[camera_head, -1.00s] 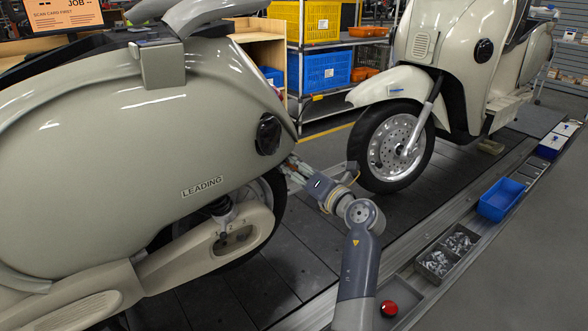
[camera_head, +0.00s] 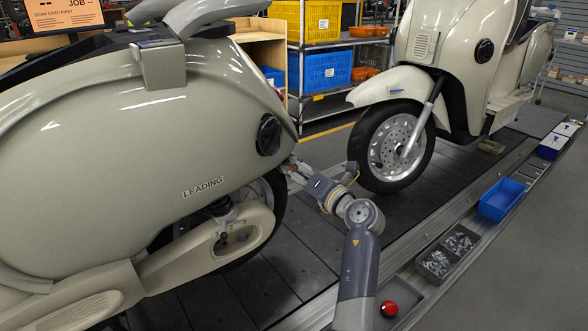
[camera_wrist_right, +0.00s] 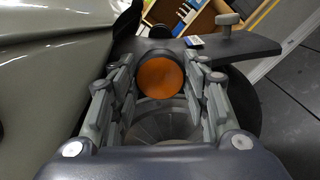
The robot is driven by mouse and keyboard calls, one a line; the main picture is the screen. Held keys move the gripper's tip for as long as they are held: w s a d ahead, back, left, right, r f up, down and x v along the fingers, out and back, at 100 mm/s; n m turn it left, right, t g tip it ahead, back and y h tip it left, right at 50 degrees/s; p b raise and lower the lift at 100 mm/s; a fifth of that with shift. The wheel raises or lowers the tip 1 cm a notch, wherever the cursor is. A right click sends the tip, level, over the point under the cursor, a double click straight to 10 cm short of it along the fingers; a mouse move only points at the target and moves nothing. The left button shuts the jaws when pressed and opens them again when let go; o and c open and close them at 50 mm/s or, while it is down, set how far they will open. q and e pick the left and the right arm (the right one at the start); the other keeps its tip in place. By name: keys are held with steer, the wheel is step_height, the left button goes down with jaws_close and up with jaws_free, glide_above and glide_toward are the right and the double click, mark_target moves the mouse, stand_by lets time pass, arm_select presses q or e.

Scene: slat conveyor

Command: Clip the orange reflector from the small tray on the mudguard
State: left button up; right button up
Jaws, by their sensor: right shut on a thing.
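The orange reflector (camera_wrist_right: 160,77) is a round disc between the fingertips of my right gripper (camera_wrist_right: 158,82) in the right wrist view. The gripper is shut on it. In the head view my right gripper (camera_head: 290,170) is at the rear of the leading scooter (camera_head: 120,150), and the reflector is hidden there. A dark mudguard (camera_wrist_right: 235,47) spreads just behind and to the right of the reflector in the wrist view. I cannot tell whether the reflector touches it. The rear wheel (camera_head: 268,200) is partly covered by the body. My left gripper is not in view.
A second scooter (camera_head: 450,70) stands behind, its front wheel (camera_head: 395,145) close to my right wrist. Along the conveyor edge are a blue tray (camera_head: 502,199), a grey tray of small metal parts (camera_head: 449,250) and a red button (camera_head: 389,308). Dark slats (camera_head: 290,260) below are clear.

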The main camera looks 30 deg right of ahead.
stand_by(0.4)
steer(key=o, duration=1)
steer(key=shift+w, duration=0.1)
steer(key=shift+c, duration=0.2)
steer(key=shift+s, duration=0.3)
steer(key=s, duration=1.1)
steer(key=shift+s+d, duration=0.25)
steer(key=shift+d, duration=0.2)
